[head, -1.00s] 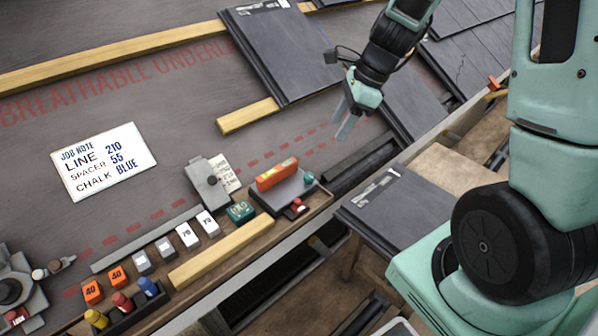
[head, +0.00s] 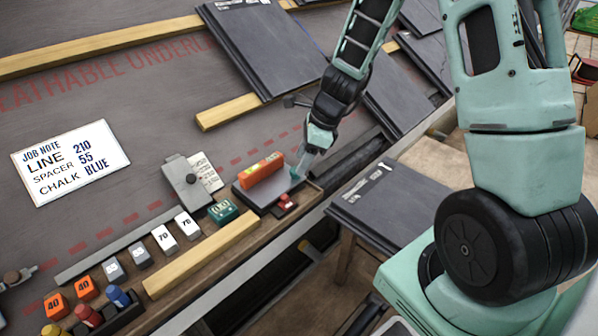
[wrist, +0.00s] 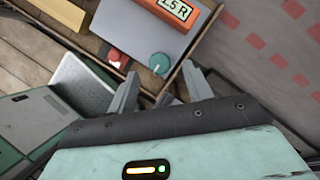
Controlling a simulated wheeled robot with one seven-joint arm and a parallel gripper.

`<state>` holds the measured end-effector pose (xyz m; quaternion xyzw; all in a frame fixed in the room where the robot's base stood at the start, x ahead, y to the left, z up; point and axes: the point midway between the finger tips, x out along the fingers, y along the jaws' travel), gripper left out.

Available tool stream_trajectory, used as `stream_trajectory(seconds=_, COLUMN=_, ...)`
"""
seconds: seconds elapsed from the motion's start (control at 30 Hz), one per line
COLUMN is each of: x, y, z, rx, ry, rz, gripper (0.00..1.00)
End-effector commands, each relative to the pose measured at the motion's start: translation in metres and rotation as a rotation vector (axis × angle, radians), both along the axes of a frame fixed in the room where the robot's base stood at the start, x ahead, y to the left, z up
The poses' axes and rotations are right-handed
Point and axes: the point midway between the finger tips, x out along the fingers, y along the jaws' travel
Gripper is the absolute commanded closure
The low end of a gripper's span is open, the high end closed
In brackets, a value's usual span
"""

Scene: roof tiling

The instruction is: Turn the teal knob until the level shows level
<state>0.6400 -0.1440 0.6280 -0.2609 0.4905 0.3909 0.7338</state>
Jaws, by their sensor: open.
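The teal knob (wrist: 159,63) sits on a grey plate near its corner in the wrist view; in the head view it is mostly hidden by my gripper. Next to it on the plate's edge is a red knob (wrist: 117,57), also in the head view (head: 287,201). The orange level (head: 261,169) lies on the grey plate (head: 270,195); in the wrist view its display (wrist: 174,8) reads "1.5" followed by a letter like R. My gripper (wrist: 163,88) is open and empty, its fingertips just short of the teal knob, which lies between them in the picture. Contact is not visible.
A teal box with a display (head: 223,212) and white, grey and orange spacer blocks (head: 163,237) line the wooden tray left of the plate. A slate on a stand (head: 390,207) is at right.

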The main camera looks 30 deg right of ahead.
Motion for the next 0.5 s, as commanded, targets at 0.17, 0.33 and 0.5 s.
stream_trajectory(seconds=0.17, x=0.004, y=0.007, z=-0.021, rx=0.000, ry=0.000, rz=0.001, gripper=0.50)
stream_trajectory(seconds=0.33, x=0.006, y=0.009, z=-0.026, rx=0.000, ry=0.000, rz=0.000, gripper=0.50)
stream_trajectory(seconds=0.5, x=0.006, y=0.009, z=-0.025, rx=0.000, ry=0.000, rz=0.000, gripper=0.50)
